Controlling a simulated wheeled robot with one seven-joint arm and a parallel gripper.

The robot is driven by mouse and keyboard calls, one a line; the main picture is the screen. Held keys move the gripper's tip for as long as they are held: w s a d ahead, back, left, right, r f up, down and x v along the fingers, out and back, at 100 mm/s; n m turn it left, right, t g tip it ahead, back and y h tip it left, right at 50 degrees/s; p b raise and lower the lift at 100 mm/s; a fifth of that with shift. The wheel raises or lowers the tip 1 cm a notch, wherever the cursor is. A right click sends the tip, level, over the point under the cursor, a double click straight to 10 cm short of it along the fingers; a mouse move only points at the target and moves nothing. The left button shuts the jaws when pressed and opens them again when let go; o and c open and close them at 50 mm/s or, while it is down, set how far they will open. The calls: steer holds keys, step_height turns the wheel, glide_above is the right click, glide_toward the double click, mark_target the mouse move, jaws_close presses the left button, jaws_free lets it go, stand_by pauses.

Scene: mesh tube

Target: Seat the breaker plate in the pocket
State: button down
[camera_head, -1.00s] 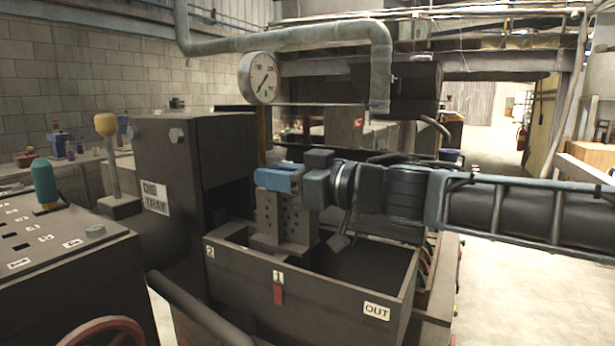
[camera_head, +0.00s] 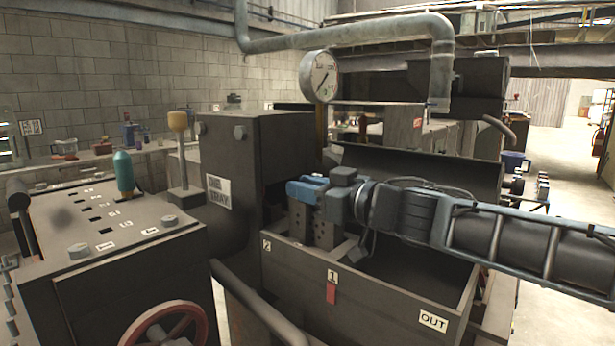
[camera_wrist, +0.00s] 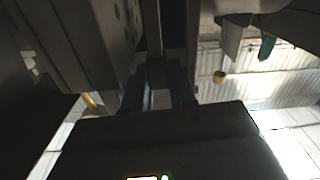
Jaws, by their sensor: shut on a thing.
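My gripper (camera_head: 307,188), with blue fingers, is shut at the left end of the bin marked 1, 2 and OUT (camera_head: 370,312). A grey upright piece with rows of holes (camera_head: 327,232) stands in the bin directly below the fingers. In the wrist view the fingers (camera_wrist: 158,95) close on a narrow grey part (camera_wrist: 157,73), which I take as part of the breaker plate. Its outline is mostly hidden, and I cannot tell whether it touches the perforated piece. I cannot make out the pocket.
A dark housing with a DIE TRAY label (camera_head: 219,191) stands left of the bin. A pipe (camera_head: 350,32) and a gauge (camera_head: 320,76) are above and behind. A console (camera_head: 130,270) with slots, a teal knob and a red handwheel (camera_head: 165,328) is at the front left.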

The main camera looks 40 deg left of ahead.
mark_target(307, 206)
steer(key=shift+f, duration=1.7)
steer(key=c, duration=0.9)
jaws_free()
steer(key=shift+f, duration=0.2)
steer(key=shift+r, duration=0.1)
steer(key=d, duration=0.8)
steer(key=s+d, duration=0.1)
steer(key=d, duration=0.3)
steer(key=shift+b, duration=0.4)
